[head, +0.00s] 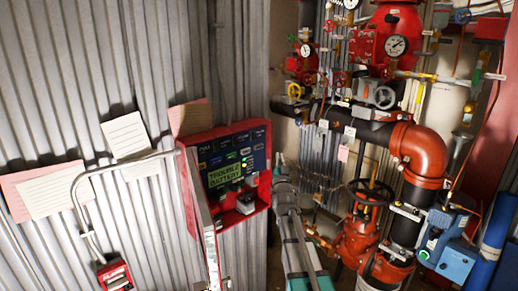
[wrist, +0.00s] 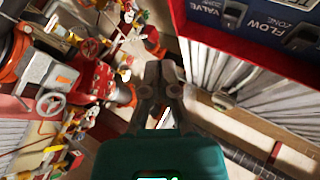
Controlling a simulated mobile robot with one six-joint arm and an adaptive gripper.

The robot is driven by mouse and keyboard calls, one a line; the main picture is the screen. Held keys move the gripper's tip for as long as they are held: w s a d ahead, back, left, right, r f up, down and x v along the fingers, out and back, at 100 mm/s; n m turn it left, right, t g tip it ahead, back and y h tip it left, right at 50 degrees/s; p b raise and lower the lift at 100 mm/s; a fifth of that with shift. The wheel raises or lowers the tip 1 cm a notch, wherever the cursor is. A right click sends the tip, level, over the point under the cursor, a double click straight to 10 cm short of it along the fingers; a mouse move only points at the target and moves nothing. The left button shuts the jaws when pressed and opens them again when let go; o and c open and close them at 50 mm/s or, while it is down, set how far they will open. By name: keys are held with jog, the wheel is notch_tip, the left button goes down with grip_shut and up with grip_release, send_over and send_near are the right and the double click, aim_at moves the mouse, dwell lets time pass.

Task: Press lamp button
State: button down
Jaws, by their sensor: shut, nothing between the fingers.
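The red-framed control panel (head: 236,165) is mounted on the corrugated wall with its door (head: 196,215) swung open. It has dark blue labelled sections, a lit green screen (head: 224,177) reading "TROUBLE BATTERY", and small buttons and switches beside it. I cannot tell which one is the lamp button. In the wrist view a corner of the panel (wrist: 262,28) shows at the upper right, with dark switches and the labels "VALVE" and "FLOW ZONE". My gripper (wrist: 158,66) has its dark fingers together and empty, apart from the panel. In the head view my gripper (head: 281,166) is just right of the panel's frame.
Red and black pipes (head: 420,150) with gauges and a handwheel (head: 370,193) stand to the right. A blue device (head: 448,245) is at the lower right. A bent grey conduit (head: 105,168) and paper sheets (head: 126,135) are on the wall at left, above a small red box (head: 115,275).

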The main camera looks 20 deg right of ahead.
aim_at(261, 145)
jog(key=shift+w+a, duration=0.55)
jog(key=shift+w, duration=0.75)
jog(key=shift+w+a, duration=0.55)
jog(key=shift+w, duration=0.8)
jog(key=shift+w+a, duration=0.55)
jog(key=shift+w, duration=0.75)
jog(key=shift+w, duration=0.15)
jog(key=shift+w+a, duration=0.1)
jog(key=shift+w, duration=0.15)
jog(key=shift+w+a, duration=0.25)
jog(key=shift+w, duration=0.25)
jog(key=shift+s, duration=0.15)
jog(key=shift+s+d, duration=0.35)
jog(key=shift+s, duration=0.4)
jog(key=shift+s, duration=0.1)
jog(key=shift+s+d, duration=0.35)
jog(key=shift+s, duration=0.4)
jog(key=shift+s+d, duration=0.3)
jog(key=shift+s, duration=0.45)
jog(key=shift+s+d, duration=0.35)
jog(key=shift+s, duration=0.4)
jog(key=shift+a+f, duration=0.1)
